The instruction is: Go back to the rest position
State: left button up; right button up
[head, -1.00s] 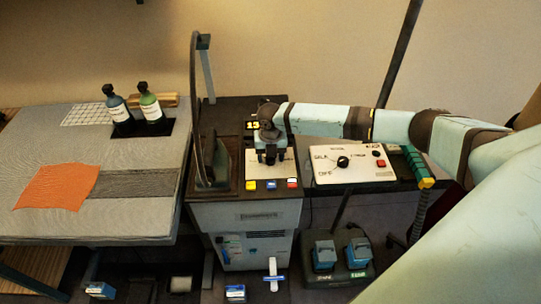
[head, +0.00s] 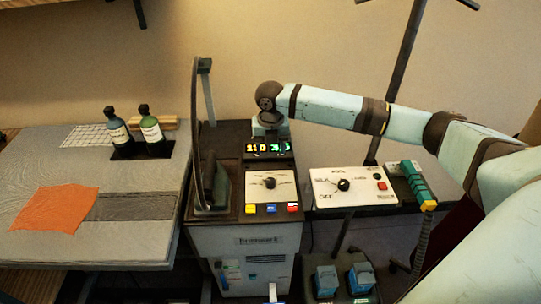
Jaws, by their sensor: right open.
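My right arm comes in from the right. Its gripper (head: 269,126) is above the back of the iron station (head: 245,217), behind the lit display (head: 268,147). The gripper points down and is small in the picture; nothing shows held in it. It is apart from the control panel with its dial (head: 269,184) and the yellow, blue and red buttons. My left gripper is not in view.
A dark iron (head: 217,185) stands on the station's left side, near an upright post. A white dial box (head: 351,187) and green-handled tool (head: 418,184) are right.

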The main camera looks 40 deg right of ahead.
dwell(0.5)
jog(key=s+a+f+m+t+y, duration=0.1)
jog(key=s+a+f+m, duration=0.3)
jog(key=s+a, duration=0.4)
jog(key=s+a+f+m+t+y, duration=0.1)
jog(key=s+a+f+m, duration=0.35)
jog(key=s+a, duration=0.4)
jog(key=s+d+r+m+t+h, duration=0.1)
jog(key=s+d+m, duration=0.2)
jog(key=s+m, duration=0.55)
jog(key=s+d+r+m+t+h, duration=0.1)
jog(key=s+d+m, duration=0.2)
jog(key=s+m, duration=0.6)
jog(key=w+a+f+t+y+p, duration=0.3)
jog(key=w+a+f+t+p, duration=0.2)
jog(key=w+a+f+t, duration=0.1)
notch_tip(320, 180, down, 2)
jog(key=shift+w+a+f+m+t, duration=0.25)
jog(key=shift+w+m+t, duration=0.15)
jog(key=shift+w+t, duration=0.1)
jog(key=shift+r, duration=0.1)
